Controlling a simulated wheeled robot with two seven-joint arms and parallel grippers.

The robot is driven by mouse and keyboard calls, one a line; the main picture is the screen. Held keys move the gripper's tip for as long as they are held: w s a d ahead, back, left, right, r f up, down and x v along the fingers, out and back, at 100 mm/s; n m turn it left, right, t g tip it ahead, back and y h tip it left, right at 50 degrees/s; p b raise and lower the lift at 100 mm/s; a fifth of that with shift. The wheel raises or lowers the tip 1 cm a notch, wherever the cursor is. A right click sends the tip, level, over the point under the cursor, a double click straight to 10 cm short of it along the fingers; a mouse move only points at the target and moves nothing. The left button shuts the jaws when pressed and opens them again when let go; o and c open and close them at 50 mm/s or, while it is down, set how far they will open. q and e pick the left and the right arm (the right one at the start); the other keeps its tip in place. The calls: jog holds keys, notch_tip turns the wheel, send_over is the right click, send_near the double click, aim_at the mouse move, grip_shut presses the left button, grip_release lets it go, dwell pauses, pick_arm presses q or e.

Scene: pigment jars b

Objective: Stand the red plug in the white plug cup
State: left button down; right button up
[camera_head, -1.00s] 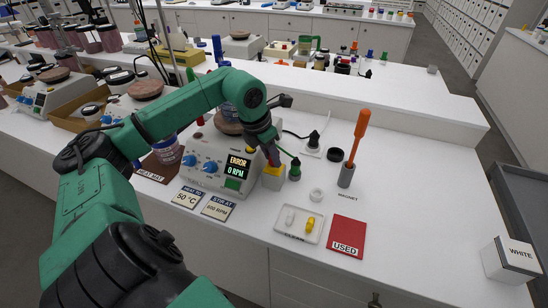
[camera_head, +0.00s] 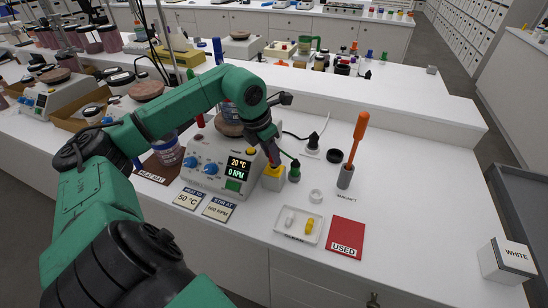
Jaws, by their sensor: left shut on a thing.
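My left gripper (camera_head: 272,157) points down at a small yellow block (camera_head: 273,180) just right of the hotplate. It is shut on a small dark reddish thing, apparently the red plug, mostly hidden by the fingers. The thing is directly above the yellow block; I cannot tell whether they touch. A small white ring-shaped cup (camera_head: 316,196), which may be the white plug cup, stands empty on the bench to the right. My right gripper is not in view.
A hotplate (camera_head: 207,172) reads 20 °C and 0 RPM. A green plug (camera_head: 294,171) stands close right of the yellow block. An orange rod (camera_head: 358,137) stands in a grey holder. A tray (camera_head: 283,234) with two capsules and a red USED mat (camera_head: 346,238) lie in front.

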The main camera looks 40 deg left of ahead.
pick_arm(q)
jog(key=shift+r, duration=0.15)
jog(key=shift+r+p, duration=2.05)
jog(key=shift+r, duration=0.25)
jog(key=shift+f, duration=0.1)
jog(key=w+d+f+p, duration=0.1)
jog(key=d+f+p, duration=0.1)
jog(key=d, duration=0.4)
jog(key=w+d+f+p, duration=0.2)
jog(key=d+p, duration=0.3)
jog(key=d, duration=0.1)
jog(key=shift+w+d, duration=0.2)
jog(key=shift+w, duration=0.05)
jog(key=shift+a, duration=0.1)
